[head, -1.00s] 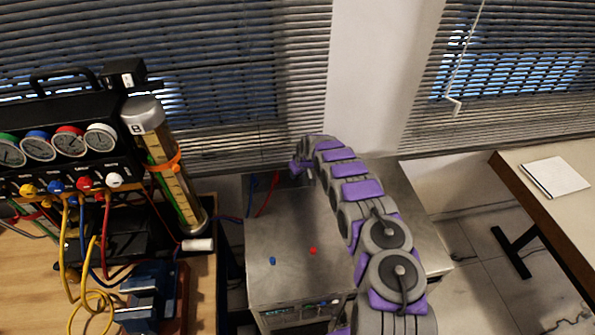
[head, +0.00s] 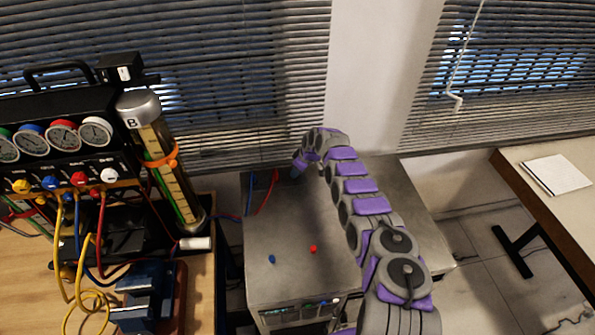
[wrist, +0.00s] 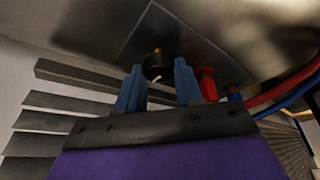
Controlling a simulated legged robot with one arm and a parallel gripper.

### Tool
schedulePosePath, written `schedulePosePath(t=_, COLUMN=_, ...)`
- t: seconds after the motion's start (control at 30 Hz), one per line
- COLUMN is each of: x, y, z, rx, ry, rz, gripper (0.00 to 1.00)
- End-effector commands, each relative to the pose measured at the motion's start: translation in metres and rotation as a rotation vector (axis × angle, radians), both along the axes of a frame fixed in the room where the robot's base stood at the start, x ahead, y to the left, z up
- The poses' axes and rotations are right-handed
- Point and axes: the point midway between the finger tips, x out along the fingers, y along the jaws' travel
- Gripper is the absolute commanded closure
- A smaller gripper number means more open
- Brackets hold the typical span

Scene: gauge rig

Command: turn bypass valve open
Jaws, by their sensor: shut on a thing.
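The bypass valve shows in the wrist view as a small dark round knob (wrist: 153,73) with a pale mark and a brass-coloured bit above it. It sits on the metal surface of the steel unit. My gripper (wrist: 158,66) has one blue finger on each side of the knob and is shut on it. In the head view my gripper (head: 297,172) reaches down to the back of the steel unit's top, and the knob is hidden there. The fingers cover parts of the knob's sides, so its exact angle is hard to tell.
A red fitting (wrist: 208,86) and a blue fitting (wrist: 235,97) with hoses stand close beside my right finger. The steel unit (head: 290,220) also carries small blue and red parts. A gauge manifold (head: 65,140) and cylinder (head: 165,165) stand left. Blinds are close behind.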

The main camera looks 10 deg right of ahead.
Motion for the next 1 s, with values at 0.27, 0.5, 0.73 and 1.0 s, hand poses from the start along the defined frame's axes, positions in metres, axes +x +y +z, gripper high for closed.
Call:
schedulePosePath(t=0.27, x=0.0010, y=-0.0018, z=0.0008, rx=-0.002, ry=-0.004, rz=0.000, gripper=0.95)
schedulePosePath(t=0.5, x=0.0008, y=-0.0016, z=0.0007, rx=-0.002, ry=-0.003, rz=0.001, gripper=0.53)
schedulePosePath(t=0.73, x=-0.0003, y=-0.0010, z=0.0006, rx=-0.001, ry=-0.001, rz=0.001, gripper=0.39)
schedulePosePath(t=1.0, x=-0.0013, y=-0.0016, z=0.0040, rx=-0.001, ry=-0.001, rz=0.002, gripper=0.39)
